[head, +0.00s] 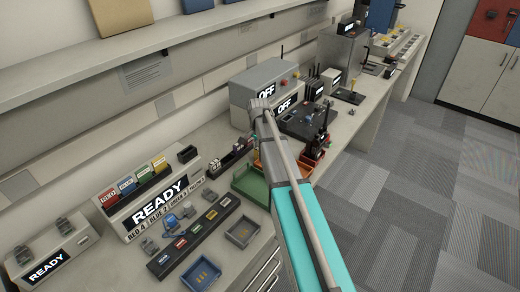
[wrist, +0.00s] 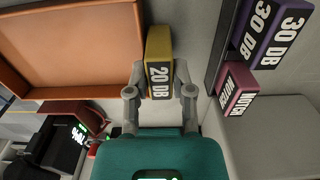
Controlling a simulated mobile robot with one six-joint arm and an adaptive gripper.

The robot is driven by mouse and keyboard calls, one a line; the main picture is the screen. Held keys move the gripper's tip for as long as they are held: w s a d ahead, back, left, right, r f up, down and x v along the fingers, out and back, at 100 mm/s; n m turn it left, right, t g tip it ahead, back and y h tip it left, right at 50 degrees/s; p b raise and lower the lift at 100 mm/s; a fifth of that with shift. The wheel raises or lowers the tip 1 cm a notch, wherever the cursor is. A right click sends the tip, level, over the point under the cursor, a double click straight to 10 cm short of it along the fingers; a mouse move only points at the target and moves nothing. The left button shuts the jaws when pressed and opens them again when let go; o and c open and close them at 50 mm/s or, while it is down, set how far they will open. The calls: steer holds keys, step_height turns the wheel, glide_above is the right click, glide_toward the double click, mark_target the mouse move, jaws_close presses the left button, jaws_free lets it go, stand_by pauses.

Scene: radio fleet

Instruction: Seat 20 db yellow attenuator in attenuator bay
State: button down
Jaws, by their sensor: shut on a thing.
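My gripper (wrist: 160,92) is shut on a yellow block labelled 20 DB (wrist: 158,48), the attenuator, in the wrist view. Its grey fingers grip the near end of the block, and the label faces the camera. The block's far end lies between an orange tray and a dark rack. In the head view my arm runs up through the middle, and I cannot make out the gripper or the yellow block there. I cannot tell which fixture is the attenuator bay.
In the wrist view an orange tray (wrist: 68,45) is at left. A dark rack (wrist: 219,42) at right stands beside purple 30 DB blocks (wrist: 277,38) and a pink block (wrist: 237,92). The head view shows a green tray (head: 250,187) and a READY station (head: 160,205) on the bench.

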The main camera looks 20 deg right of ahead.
steer(key=shift+f, duration=0.2)
steer(key=shift+c, duration=2.4)
jaws_free()
steer(key=shift+r, duration=0.2)
step_height(320, 180, up, 12)
steer(key=p, duration=1.2)
